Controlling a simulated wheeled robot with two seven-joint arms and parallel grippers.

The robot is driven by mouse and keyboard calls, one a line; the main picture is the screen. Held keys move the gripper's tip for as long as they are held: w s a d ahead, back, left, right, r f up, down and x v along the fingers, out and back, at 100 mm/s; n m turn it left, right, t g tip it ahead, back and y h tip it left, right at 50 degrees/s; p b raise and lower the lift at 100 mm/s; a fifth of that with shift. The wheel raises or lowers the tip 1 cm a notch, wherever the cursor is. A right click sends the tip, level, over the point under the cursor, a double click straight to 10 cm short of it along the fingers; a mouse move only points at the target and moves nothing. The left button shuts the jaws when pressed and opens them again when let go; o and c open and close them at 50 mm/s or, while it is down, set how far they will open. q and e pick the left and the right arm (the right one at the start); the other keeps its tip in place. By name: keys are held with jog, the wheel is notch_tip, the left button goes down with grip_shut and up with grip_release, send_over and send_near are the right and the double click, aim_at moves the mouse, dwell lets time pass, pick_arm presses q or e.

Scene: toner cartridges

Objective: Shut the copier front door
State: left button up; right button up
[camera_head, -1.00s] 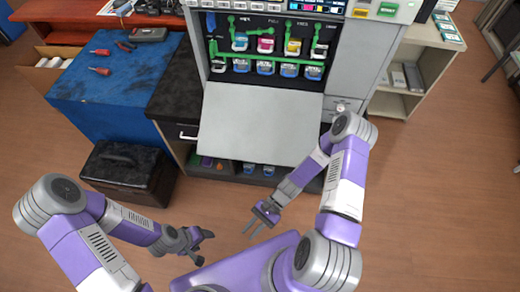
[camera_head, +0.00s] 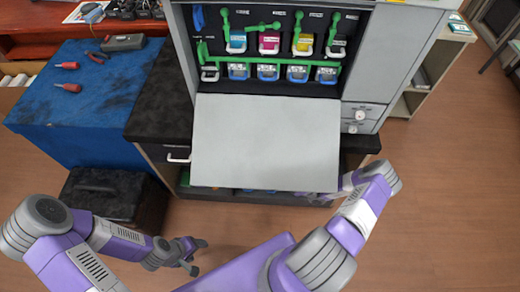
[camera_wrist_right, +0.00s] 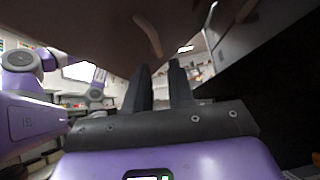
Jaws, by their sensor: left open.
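The copier front door (camera_head: 265,143) is a flat light-grey panel, folded down and open below the toner bay in the head view. My right arm reaches to the door's lower right corner, and its gripper is mostly hidden under the door there. In the right wrist view my right gripper (camera_wrist_right: 161,85) has its two dark fingers apart with nothing between them. A dark brownish surface, which I cannot identify for sure, fills the top of that view above the fingers. My left gripper (camera_head: 193,258) is open and empty over the floor, left of and below the door.
Toner cartridges with green levers (camera_head: 268,42) fill the open bay. A blue-covered table (camera_head: 75,130) and a black case (camera_head: 105,195) stand at the left. A shelf (camera_head: 420,90) stands at the right. The floor at the right is clear.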

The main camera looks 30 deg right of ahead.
aim_at(269, 164)
jog(key=x, duration=0.7)
jog(key=shift+s+a+r, duration=0.15)
grip_shut()
